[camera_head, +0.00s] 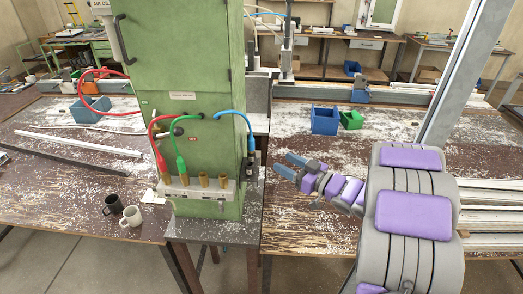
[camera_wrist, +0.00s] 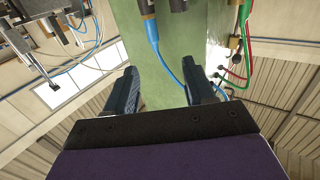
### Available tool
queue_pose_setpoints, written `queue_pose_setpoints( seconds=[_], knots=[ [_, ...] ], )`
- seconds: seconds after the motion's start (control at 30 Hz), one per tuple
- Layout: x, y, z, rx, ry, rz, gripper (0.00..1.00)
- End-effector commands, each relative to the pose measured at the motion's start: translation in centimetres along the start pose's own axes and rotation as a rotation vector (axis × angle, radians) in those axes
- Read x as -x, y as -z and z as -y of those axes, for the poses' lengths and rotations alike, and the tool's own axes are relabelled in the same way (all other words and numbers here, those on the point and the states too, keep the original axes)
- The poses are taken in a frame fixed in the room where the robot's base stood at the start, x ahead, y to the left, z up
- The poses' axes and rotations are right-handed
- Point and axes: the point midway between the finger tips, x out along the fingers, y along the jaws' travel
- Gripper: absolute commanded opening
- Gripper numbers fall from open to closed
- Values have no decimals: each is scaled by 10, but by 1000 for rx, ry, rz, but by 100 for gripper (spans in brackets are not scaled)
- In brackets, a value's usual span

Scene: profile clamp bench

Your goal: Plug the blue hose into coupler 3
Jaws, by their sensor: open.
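The blue hose (camera_head: 235,112) arcs from the front of the green cabinet to its right edge, where its plug end (camera_head: 251,145) points down by a dark fitting. The hose also shows in the wrist view (camera_wrist: 169,65). A pale bar (camera_head: 194,190) on the cabinet front carries a row of brass couplers. The red and green hoses end at the two left ones; the third from the left (camera_head: 204,179) and the rightmost (camera_head: 222,180) are bare. Coupler numbers are not readable. My gripper (camera_head: 283,163) is open and empty, right of the blue plug and apart from it; its fingers (camera_wrist: 159,75) are spread.
The green cabinet (camera_head: 185,70) stands between two benches. A black mug (camera_head: 113,205) and a white mug (camera_head: 131,215) stand left of the couplers. A blue bin (camera_head: 324,120) and a green bin (camera_head: 351,119) stand behind my gripper. The red hose (camera_head: 155,130) loops at left.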

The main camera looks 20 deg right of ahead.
Motion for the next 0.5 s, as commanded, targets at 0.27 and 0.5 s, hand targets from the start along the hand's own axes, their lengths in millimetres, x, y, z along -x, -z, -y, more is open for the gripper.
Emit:
queue_pose_setpoints(
  seconds=[0.27, 0.5],
  knots=[
    [-48, -1, -2, 1, 2, -3, 54],
    [-97, -2, 6, 6, 2, 4, 54]
  ],
)
